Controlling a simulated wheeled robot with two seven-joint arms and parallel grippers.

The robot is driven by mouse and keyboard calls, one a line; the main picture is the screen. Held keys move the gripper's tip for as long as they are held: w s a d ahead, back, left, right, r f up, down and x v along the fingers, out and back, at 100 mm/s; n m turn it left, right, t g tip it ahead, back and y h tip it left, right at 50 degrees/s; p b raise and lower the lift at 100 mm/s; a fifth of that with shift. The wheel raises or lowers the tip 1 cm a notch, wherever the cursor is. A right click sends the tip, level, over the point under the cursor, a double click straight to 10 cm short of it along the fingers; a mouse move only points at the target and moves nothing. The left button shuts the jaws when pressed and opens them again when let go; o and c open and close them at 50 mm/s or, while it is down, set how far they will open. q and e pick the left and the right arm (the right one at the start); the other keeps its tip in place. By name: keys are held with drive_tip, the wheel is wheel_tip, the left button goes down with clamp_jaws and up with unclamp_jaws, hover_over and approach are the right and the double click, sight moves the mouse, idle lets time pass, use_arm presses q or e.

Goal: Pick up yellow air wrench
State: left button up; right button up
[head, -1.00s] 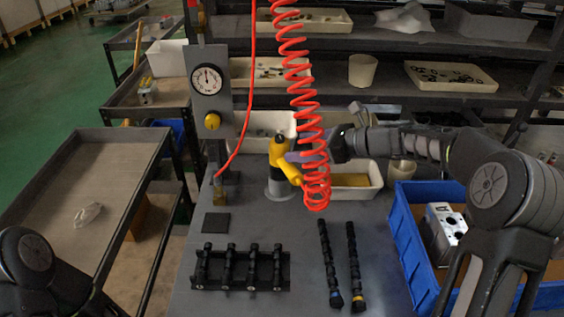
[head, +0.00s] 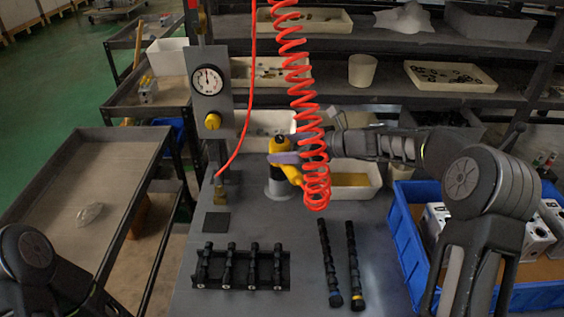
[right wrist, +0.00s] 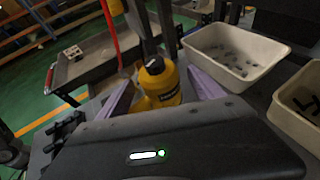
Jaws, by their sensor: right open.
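The yellow air wrench (head: 290,174) stands upright in a grey round holder (head: 277,189) at the back of the workbench, with the red coiled hose hanging in front of it. In the right wrist view the wrench (right wrist: 159,82) shows between two purple fingers. My right gripper (head: 290,158) reaches in from the right at the wrench's upper body, its fingers open on either side of it. I cannot tell whether either finger touches it. My left gripper is out of view; only part of my left arm shows at the lower left.
The red coiled hose (head: 306,100) hangs close to my right gripper. A gauge panel (head: 209,90) stands to the left. White bins (head: 355,190) stand behind the wrench. A black rack (head: 240,270), two dark shafts (head: 340,265) and a blue crate (head: 410,255) with metal blocks lie nearer.

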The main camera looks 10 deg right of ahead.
drive_tip(key=shift+c, duration=0.2)
clamp_jaws()
idle(0.6)
drive_tip(key=shift+r, duration=0.25)
